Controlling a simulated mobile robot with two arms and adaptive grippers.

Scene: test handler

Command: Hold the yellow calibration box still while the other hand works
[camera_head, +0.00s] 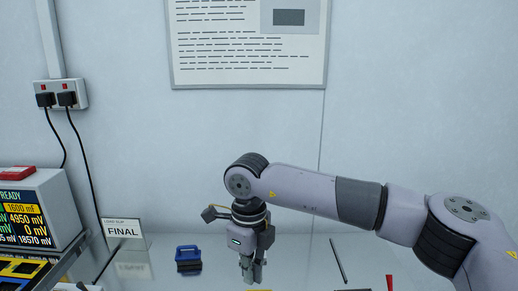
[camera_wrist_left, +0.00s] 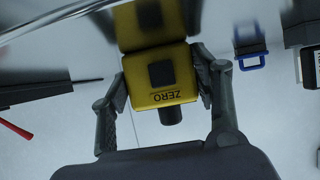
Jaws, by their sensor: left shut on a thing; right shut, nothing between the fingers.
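The yellow calibration box (camera_wrist_left: 184,72) has a dark square and the word ZERO on its face, with a dark knob sticking out below. In the left wrist view it sits between the fingers of my left gripper (camera_wrist_left: 162,84), which is shut on its sides. A second yellow patch above it looks like part of it or its reflection; I cannot tell. In the head view only a thin yellow sliver (camera_head: 258,290) shows at the bottom edge. My right gripper (camera_head: 250,272) points down just above that sliver, shut and empty. My left gripper is not clear in the head view.
A blue-handled dark object (camera_head: 188,260) stands on the glossy table, left of my right gripper. A thin dark rod (camera_head: 338,260) and a red piece (camera_head: 389,283) lie right.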

